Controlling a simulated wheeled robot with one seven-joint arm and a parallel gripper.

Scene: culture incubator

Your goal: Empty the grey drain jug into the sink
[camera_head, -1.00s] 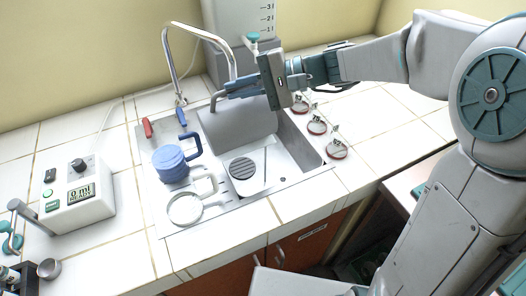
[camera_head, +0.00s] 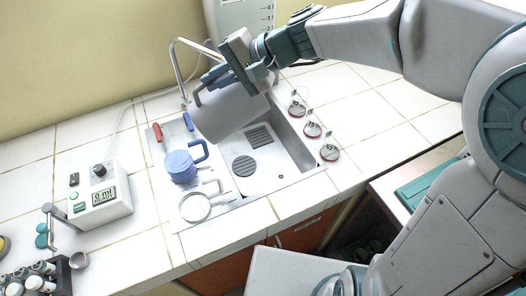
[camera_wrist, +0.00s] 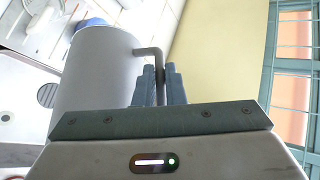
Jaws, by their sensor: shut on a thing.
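The grey drain jug (camera_head: 228,112) hangs over the back left part of the sink (camera_head: 290,150), clearly tilted. My gripper (camera_head: 215,75) is shut on its handle. In the wrist view the jug (camera_wrist: 95,75) fills the left half, and my fingertips (camera_wrist: 160,85) close around its bent handle (camera_wrist: 150,52). The jug's mouth and any liquid in it are hidden. The sink floor shows a round drain grille (camera_head: 243,166) in front of the jug.
A curved tap (camera_head: 174,65) stands behind the jug, close to it. A blue jug (camera_head: 182,166) and a white ring-shaped cup (camera_head: 195,207) stand left of the basin. A control box (camera_head: 98,198) reads 0 ml.

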